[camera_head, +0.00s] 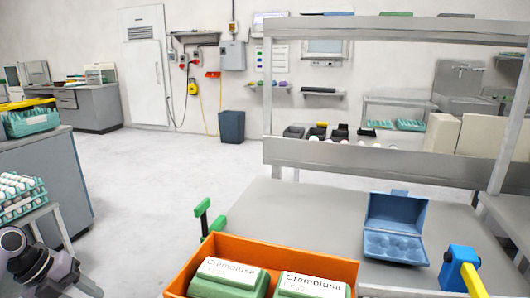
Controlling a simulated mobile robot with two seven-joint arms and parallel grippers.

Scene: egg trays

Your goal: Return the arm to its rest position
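Part of an arm (32,262), grey with a black joint, shows at the lower left edge and looks like my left arm. It is beside a small stand with a green egg tray (28,206) of white eggs. No gripper fingers show on it. My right arm and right gripper are out of view. A blue egg box (396,212) stands open on the grey table (290,212), and its cups look empty. An orange crate (305,256) at the front holds two green cartons (228,282) with white labels.
A blue and yellow device (460,268) stands at the table's right. A green bracket (203,222) is at the table's left edge. A metal shelf frame (380,160) crosses the back. A grey counter (40,165) stands at the left. The floor between is clear.

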